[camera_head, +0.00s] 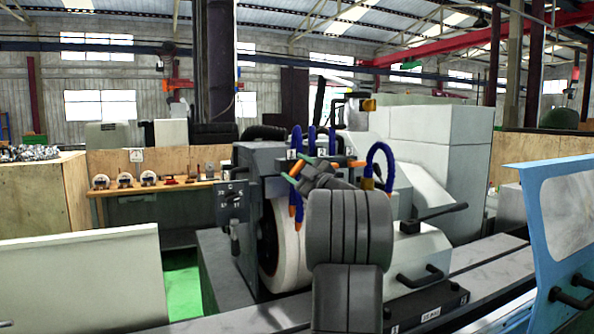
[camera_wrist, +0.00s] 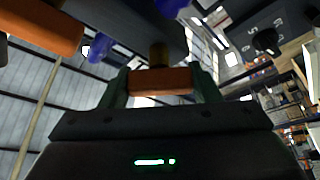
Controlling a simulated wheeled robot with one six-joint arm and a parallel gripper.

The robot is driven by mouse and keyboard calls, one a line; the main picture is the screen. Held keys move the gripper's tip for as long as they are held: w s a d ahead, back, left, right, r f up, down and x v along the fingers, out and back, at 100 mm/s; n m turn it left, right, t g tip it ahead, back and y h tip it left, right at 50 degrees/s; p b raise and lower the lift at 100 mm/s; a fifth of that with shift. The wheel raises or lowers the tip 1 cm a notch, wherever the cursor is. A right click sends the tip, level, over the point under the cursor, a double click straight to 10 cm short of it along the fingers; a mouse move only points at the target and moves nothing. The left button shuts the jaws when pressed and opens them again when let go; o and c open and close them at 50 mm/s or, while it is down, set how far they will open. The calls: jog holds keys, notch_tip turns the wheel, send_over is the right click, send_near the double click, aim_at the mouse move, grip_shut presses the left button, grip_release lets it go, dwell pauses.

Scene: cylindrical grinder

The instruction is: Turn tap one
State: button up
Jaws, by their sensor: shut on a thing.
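In the wrist view, the two green fingers of my gripper (camera_wrist: 161,82) stand on either side of an orange tap handle (camera_wrist: 160,80) and are shut on it. A brass-coloured stem (camera_wrist: 158,54) runs from the handle to the dark body above. In the head view, my gripper works at the top of the grinder's wheel housing, beside a small label reading 1 (camera_head: 292,154). My dark arm hides much of the handle and the gripper there.
The grinding wheel (camera_head: 289,247) is below. A control box (camera_head: 232,203) stands left, and a blue door (camera_head: 562,225) stands right.

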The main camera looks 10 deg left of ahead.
jog(key=n+g+p, duration=0.1)
jog(key=n+g, duration=0.1)
jog(key=n, duration=0.4)
jog(key=shift+p, duration=0.3)
jog(key=shift+f+n+g+h+p, duration=0.1)
jog(key=shift+n+g+h+p, duration=0.55)
jog(key=shift+n, duration=0.95)
jog(key=o, duration=1)
jog(key=b+v, duration=0.3)
jog(key=v, duration=1)
jog(key=shift+s+d, duration=0.3)
jog(key=shift+a, duration=0.1)
